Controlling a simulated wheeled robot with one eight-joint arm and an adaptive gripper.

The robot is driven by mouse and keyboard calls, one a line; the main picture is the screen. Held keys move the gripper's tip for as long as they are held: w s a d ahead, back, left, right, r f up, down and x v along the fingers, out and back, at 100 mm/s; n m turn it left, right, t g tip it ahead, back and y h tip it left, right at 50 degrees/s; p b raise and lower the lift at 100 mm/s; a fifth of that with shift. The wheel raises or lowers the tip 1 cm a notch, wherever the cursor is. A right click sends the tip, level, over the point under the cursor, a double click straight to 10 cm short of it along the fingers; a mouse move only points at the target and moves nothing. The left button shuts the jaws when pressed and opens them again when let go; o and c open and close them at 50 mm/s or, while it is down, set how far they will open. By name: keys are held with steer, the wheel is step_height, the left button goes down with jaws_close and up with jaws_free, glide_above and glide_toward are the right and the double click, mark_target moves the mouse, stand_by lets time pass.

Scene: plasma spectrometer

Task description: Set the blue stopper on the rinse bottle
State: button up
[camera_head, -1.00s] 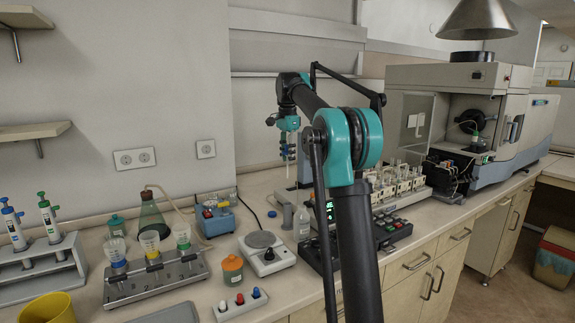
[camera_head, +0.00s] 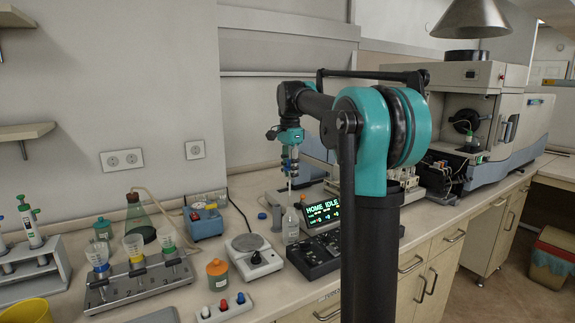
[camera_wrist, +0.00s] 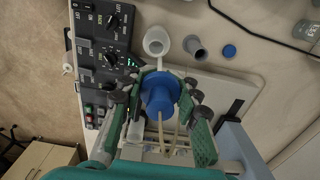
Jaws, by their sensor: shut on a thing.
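My gripper (camera_wrist: 160,88) is shut on the blue stopper (camera_wrist: 158,98), with a finger on each side of it. Pale thin tubes show by the stopper in the wrist view. In the head view my gripper (camera_head: 290,165) points down, with a thin pale tube below it, above the rinse bottle (camera_head: 290,226). The bottle is translucent and upright on the bench. In the wrist view its open mouth (camera_wrist: 156,44) shows just beyond the stopper. The stopper is apart from the bottle; the exact height between them is hard to tell.
A grey cup (camera_wrist: 194,46) and a flat blue cap (camera_wrist: 229,51) stand next to the bottle. A black control panel (camera_wrist: 103,45) lies close to it, with a lit display (camera_head: 323,211) behind. A balance (camera_head: 254,256) and a filter rack (camera_head: 139,280) stand left.

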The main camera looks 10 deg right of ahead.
steer(key=shift+s+d+f, duration=0.15)
steer(key=shift+s+f, duration=0.1)
steer(key=shift+s, duration=0.1)
steer(key=shift+f, duration=1.25)
steer(key=shift+f, duration=4.2)
jaws_close()
steer(key=o, duration=1.3)
jaws_free()
steer(key=shift+r, duration=0.1)
step_height(320, 180, up, 12)
steer(key=shift+f, duration=0.1)
